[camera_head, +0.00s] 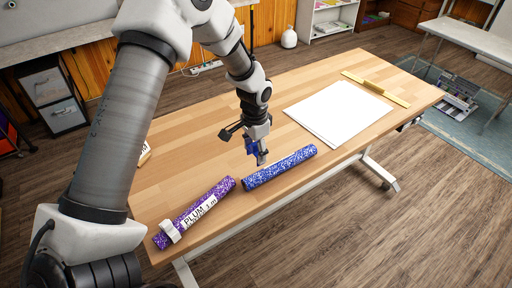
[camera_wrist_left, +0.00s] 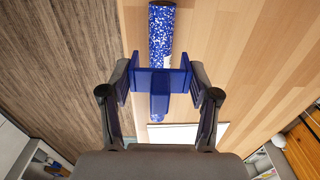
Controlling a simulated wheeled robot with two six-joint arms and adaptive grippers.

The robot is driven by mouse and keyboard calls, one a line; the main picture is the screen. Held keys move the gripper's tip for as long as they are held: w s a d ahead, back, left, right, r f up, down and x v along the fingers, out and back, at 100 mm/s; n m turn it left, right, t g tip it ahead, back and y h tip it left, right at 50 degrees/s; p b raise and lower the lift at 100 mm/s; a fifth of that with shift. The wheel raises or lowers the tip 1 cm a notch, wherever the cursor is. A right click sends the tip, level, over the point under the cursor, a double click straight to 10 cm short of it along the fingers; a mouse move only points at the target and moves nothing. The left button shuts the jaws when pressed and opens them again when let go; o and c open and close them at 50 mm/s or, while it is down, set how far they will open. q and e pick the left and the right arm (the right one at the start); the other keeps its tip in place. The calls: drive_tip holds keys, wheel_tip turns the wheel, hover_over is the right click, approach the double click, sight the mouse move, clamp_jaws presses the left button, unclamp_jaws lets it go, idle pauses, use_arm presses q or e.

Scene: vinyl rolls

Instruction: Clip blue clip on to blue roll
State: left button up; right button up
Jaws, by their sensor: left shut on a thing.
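The blue speckled roll (camera_head: 280,167) lies on the wooden table near its front edge. It also shows in the wrist view, running down from the top (camera_wrist_left: 162,28) and partly hidden behind the clip. My left gripper (camera_head: 257,153) is shut on the blue clip (camera_head: 250,145), just behind the roll in the head view. In the wrist view the clip (camera_wrist_left: 150,82) sits between the two fingers of my left gripper (camera_wrist_left: 162,85), over the roll's line. The clip looks apart from the roll, but the exact gap is hard to tell. My right gripper is not in view.
A purple roll (camera_head: 212,197) labelled PLUM, with a white clip (camera_head: 169,232) on its end, lies left of the blue roll. A white sheet (camera_head: 338,112) and a yellow ruler-like bar (camera_head: 388,94) lie to the right.

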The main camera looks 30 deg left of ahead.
use_arm(q)
drive_tip(key=shift+w+f, duration=0.1)
drive_tip(key=shift+w, duration=0.15)
wheel_tip(320, 180, down, 6)
drive_tip(key=b, duration=0.3)
drive_tip(key=shift+w, duration=0.1)
drive_tip(key=shift+w+f, duration=0.2)
drive_tip(key=shift+f, duration=0.05)
drive_tip(key=shift+s+r, duration=0.1)
drive_tip(key=shift+s, duration=0.05)
drive_tip(key=shift+f, duration=0.45)
